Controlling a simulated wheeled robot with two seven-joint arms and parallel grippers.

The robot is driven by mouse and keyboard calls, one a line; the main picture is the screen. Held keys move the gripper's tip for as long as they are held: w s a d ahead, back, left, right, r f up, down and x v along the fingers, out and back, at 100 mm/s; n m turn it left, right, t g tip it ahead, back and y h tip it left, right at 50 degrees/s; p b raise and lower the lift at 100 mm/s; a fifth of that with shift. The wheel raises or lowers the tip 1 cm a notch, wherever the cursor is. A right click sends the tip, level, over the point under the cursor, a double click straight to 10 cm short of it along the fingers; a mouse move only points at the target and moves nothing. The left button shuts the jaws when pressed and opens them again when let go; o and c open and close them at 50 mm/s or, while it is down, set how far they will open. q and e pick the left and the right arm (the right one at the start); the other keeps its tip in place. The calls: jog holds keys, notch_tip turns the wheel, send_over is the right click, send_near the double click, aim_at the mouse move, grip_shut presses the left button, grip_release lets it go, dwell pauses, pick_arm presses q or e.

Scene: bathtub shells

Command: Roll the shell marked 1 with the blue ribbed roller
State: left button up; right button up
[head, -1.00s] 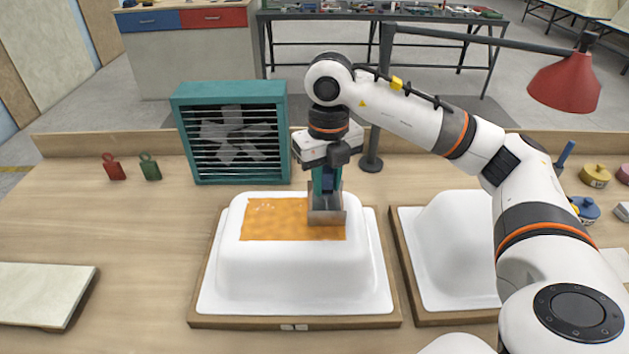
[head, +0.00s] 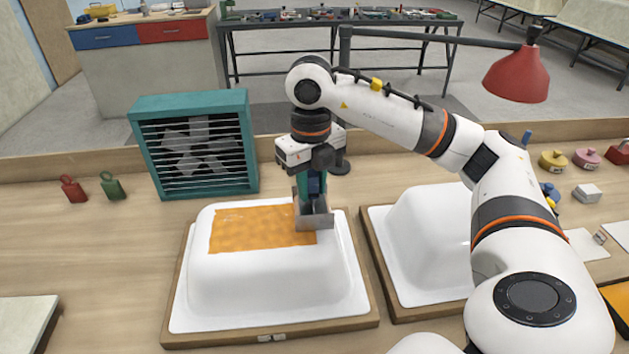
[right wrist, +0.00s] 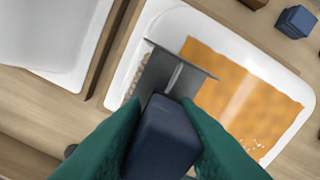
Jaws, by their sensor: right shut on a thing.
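A white bathtub shell (head: 265,290) sits upside down on a wooden base, with an orange patch (head: 260,228) on its top. A small label on the base's front edge is too small to read. My right gripper (head: 309,187) is shut on the dark blue handle of the roller tool (right wrist: 165,140). The tool's grey metal bracket is over the patch's right end in the head view. In the right wrist view a tan ribbed strip shows beside the bracket; most of the roller is hidden. Contact with the patch cannot be told. My left gripper is out of view.
A second white shell (head: 425,240) stands close on the right, partly behind my right arm. A teal fan (head: 195,145) stands behind the first shell. A red lamp (head: 517,75) hangs at back right. Red and green weights (head: 112,187) stand left. Small pots (head: 552,160) are far right.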

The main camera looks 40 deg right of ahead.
jog(key=shift+w+a+p, duration=0.3)
jog(key=shift+w+a, duration=0.4)
jog(key=shift+a, duration=0.35)
jog(key=shift+w+a+p, duration=0.3)
jog(key=shift+w+a, duration=0.45)
jog(key=shift+a, duration=0.3)
jog(key=shift+w+a+p, duration=0.3)
jog(key=shift+w+a, duration=0.4)
jog(key=shift+a, duration=0.35)
jog(key=shift+w+a, duration=0.55)
jog(key=shift+a, duration=0.25)
jog(key=shift+w+a, duration=0.55)
jog(key=shift+a, duration=0.25)
jog(key=shift+w+a+p, duration=0.15)
jog(key=shift+w+a, duration=0.65)
jog(key=shift+a, duration=0.4)
jog(key=shift+w+a+p, duration=0.2)
jog(key=shift+w+a, duration=0.6)
jog(key=shift+a, duration=0.35)
jog(key=shift+w+a+p, duration=0.15)
jog(key=shift+w+a, duration=0.65)
jog(key=shift+a, duration=0.4)
notch_tip(320, 180, up, 6)
jog(key=p, duration=0.3)
jog(key=shift+p, duration=0.35)
jog(key=shift+d, duration=0.1)
